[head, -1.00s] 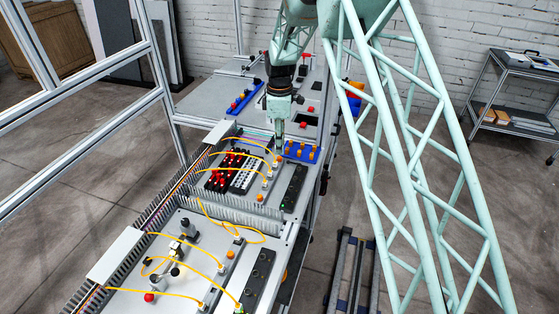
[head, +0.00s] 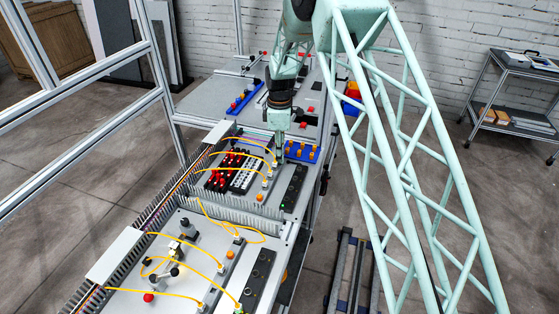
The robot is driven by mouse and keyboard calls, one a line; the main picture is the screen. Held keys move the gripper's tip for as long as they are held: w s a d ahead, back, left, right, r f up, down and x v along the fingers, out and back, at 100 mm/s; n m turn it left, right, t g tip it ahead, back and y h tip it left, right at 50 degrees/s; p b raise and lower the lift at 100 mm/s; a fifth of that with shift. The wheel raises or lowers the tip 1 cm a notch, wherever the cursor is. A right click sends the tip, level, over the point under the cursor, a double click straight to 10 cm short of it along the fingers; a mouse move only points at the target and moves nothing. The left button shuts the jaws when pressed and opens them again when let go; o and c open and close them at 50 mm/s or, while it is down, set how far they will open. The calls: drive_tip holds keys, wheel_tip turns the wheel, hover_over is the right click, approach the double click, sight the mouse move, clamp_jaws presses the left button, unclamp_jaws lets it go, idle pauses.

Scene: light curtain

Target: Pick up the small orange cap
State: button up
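Several small orange caps (head: 302,151) sit on a blue rack (head: 290,157) at the right edge of the middle panel. Two single orange pieces also show: one (head: 260,198) on the middle panel and one (head: 230,254) on the near panel. My gripper (head: 279,150) points down over the panel, just left of the blue rack and beside the yellow cable ends. It appears apart from the caps on the rack. Its fingertips are small and partly merge with the parts behind, so I cannot tell whether they are open or touching anything.
Yellow cables (head: 180,295) loop over the panels. Rows of red and black connectors (head: 224,172) and a dark strip (head: 293,188) stand near my gripper. Another blue rack (head: 245,98) lies on the far panel. Aluminium frame posts (head: 150,60) rise at the left.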

idle(0.5)
drive_tip(key=c, duration=0.4)
drive_tip(key=shift+r, duration=0.1)
drive_tip(key=shift+r, duration=1.7)
drive_tip(key=s+d, duration=0.1)
drive_tip(key=s, duration=0.4)
drive_tip(key=s+d+r, duration=0.1)
drive_tip(key=s, duration=0.4)
drive_tip(key=s+d, duration=0.2)
drive_tip(key=s, duration=0.3)
drive_tip(key=shift+s+r, duration=0.2)
drive_tip(key=shift+s, duration=0.05)
drive_tip(key=shift+w+r, duration=0.1)
